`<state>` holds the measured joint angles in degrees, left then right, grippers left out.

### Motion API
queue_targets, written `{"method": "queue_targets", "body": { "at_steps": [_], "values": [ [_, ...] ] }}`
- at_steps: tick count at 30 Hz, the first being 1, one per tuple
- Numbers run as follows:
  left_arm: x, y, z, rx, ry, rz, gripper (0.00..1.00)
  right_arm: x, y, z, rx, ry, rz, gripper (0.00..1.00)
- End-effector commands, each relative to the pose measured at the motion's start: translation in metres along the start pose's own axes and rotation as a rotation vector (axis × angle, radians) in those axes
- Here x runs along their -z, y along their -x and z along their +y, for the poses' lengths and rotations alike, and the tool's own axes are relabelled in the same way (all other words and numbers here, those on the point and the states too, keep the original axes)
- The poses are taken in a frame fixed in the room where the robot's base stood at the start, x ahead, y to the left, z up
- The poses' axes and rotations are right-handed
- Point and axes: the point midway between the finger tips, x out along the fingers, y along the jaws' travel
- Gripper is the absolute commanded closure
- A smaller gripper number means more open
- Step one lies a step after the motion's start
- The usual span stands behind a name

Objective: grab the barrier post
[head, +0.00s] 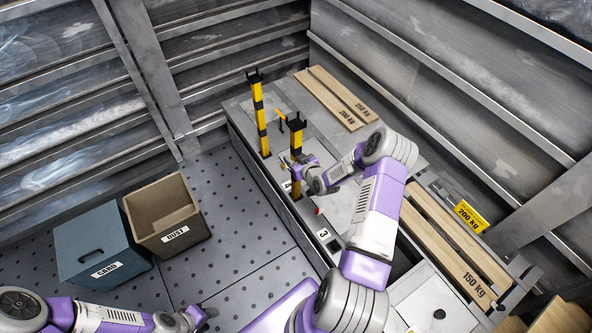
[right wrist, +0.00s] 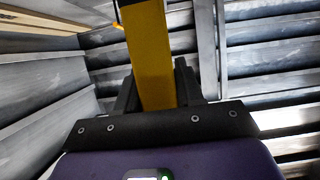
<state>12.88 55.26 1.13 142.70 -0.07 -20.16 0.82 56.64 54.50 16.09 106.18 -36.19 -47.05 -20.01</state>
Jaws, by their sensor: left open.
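Two yellow-and-black barrier posts stand upright on the grey bench. The farther post (head: 260,115) is at the bench's left edge. The nearer post (head: 296,140) is to its right and closer to me. My right gripper (head: 295,166) is at the lower part of the nearer post. In the right wrist view, the yellow post (right wrist: 150,55) rises between the two dark fingers (right wrist: 156,90). I cannot tell whether the fingers press on it; its lower end is hidden there. My left gripper (head: 207,314) is open and empty, low at the bottom of the head view.
A blue CARD bin (head: 90,240) and a brown DUST bin (head: 160,205) stand on the floor at left. Wooden planks (head: 325,100) lie on the bench's far part, and more planks (head: 440,225) lie at right. Slatted metal walls enclose the back. The floor between bins and bench is clear.

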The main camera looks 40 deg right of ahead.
Motion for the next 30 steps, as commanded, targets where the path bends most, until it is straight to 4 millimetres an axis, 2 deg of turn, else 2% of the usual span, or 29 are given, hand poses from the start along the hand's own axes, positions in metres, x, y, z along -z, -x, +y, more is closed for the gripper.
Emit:
{"method": "queue_targets", "body": {
  "at_steps": [1, 6, 30],
  "values": [
    [0.0, 0.0, 0.0, 0.0, 0.0, 0.0, 0.57, 0.0, 0.0001, 0.0001, 0.0, 0.0, 0.0, 0.75],
    [0.0, 0.0, 0.0, 0.0, 0.0, 0.0, 0.57, -0.0002, 0.0002, 0.0001, 0.0, 0.0, 0.0, 1.0],
    [0.0, 0.0, -0.0001, 0.0, 0.0, 0.0, 0.57, -0.0007, 0.0004, 0.0001, 0.0, 0.0, -0.002, 1.0]
  ]
}}
